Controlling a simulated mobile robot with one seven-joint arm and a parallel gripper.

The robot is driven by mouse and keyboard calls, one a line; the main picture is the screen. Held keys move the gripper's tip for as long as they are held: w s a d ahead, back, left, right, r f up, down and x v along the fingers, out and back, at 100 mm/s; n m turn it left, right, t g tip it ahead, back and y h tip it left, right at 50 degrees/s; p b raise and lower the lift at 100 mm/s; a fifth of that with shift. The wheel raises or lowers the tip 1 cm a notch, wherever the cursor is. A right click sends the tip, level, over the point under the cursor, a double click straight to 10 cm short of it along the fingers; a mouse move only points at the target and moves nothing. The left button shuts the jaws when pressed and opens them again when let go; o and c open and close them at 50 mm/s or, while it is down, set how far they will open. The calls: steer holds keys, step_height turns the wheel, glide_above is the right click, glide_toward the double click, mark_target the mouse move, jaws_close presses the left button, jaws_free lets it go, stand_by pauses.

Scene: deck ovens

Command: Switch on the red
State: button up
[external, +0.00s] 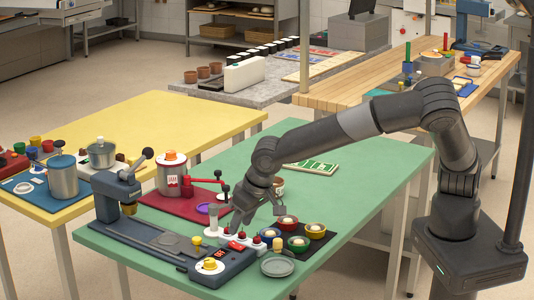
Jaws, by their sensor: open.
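My gripper (256,217) is open, its fingers pointing down over the front of the green table. Just below it, at the right end of a dark blue machine (165,240), is a strip with small red parts (240,236). I cannot tell which red part is a switch, or whether any is on. No touch between fingers and strip can be made out. The fingers partly hide the area around the strip.
Several coloured bowls (315,230) with pale balls stand right of my gripper. A grey plate (278,267) lies in front. A red-and-white jar (172,174) and a red-handled device (222,187) stand behind. The green table's right side (375,170) is mostly clear.

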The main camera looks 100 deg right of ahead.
mark_target(232, 246)
steer(key=x, duration=0.5)
steer(key=shift+f, duration=0.2)
steer(key=shift+c, duration=0.5)
jaws_close()
steer(key=shift+w+d+g+y, duration=0.15)
steer(key=shift+d+g+y, duration=0.05)
steer(key=shift+g+y, duration=0.3)
steer(key=shift+a, duration=0.1)
steer(key=shift+o, duration=0.5)
jaws_free()
steer(key=v, duration=1)
steer(key=shift+r, duration=0.4)
